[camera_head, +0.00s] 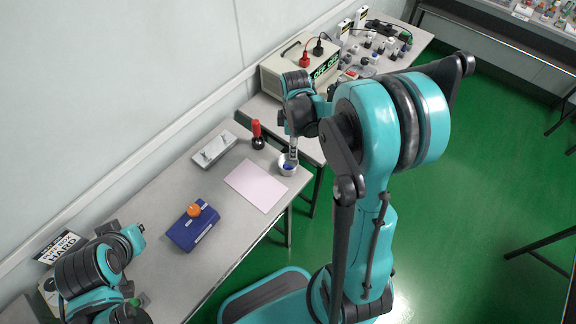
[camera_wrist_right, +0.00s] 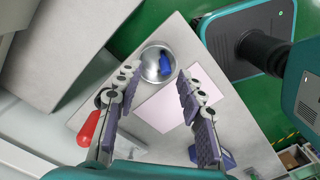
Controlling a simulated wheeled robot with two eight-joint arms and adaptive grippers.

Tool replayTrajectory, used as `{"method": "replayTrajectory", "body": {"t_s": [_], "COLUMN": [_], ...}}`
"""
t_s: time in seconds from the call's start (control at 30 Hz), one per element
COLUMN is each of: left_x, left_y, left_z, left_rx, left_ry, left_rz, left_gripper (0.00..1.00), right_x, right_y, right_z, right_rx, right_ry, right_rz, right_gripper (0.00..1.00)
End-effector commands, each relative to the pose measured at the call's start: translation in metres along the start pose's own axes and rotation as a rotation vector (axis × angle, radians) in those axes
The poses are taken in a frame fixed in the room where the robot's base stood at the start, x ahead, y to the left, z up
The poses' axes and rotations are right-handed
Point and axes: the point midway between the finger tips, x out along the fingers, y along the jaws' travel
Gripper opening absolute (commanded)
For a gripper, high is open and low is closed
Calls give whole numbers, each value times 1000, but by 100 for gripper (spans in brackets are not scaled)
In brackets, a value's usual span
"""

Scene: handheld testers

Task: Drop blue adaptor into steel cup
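The steel cup (camera_head: 281,171) stands near the right end of the near table. It also shows in the right wrist view (camera_wrist_right: 149,71). The blue adaptor (camera_wrist_right: 165,64) lies inside the cup, against its wall; a bit of blue also shows in the cup in the head view (camera_head: 288,167). My right gripper (camera_head: 292,156) is just above the cup. In the wrist view its two fingers (camera_wrist_right: 157,82) are wide apart with nothing between them. My left arm is at the lower left of the head view; its fingers do not show.
A pink sheet (camera_head: 256,186) lies beside the cup. A red-handled tool (camera_head: 257,131), a grey box (camera_head: 214,149) and a blue tester with an orange knob (camera_head: 192,228) are on the same table. A beige tester (camera_head: 299,62) stands on the table behind.

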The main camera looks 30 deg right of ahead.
Motion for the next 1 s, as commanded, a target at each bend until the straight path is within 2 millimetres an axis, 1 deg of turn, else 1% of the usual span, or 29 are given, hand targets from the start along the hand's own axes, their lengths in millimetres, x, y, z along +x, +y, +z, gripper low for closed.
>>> {"method": "replayTrajectory", "body": {"t_s": [0.03, 0.2, 0.3, 0.43, 0.6, 1.0], "left_x": [0, 0, 0, 0, 0, 0], "left_y": [0, 0, 0, 0, 0, 0], "left_z": [0, 0, 0, 0, 0, 0], "left_rx": [0, 0, 0, 0, 0, 0], "left_ry": [0, 0, 0, 0, 0, 0], "left_rz": [0, 0, 0, 0, 0, 0], "left_gripper": [0, 0, 0, 0, 0, 0], "right_x": [-11, -50, -69, -88, -98, -98], "right_y": [-1, -1, -1, 0, 0, 0], "right_z": [0, 0, 0, 0, 0, 0], "right_rx": [0, 0, 0, 0, 0, 0], "right_ry": [0, 0, 0, 0, 0, 0], "right_rz": [0, 0, 0, 0, 0, 0], "right_gripper": [39, 39, 39, 39, 39, 39]}}
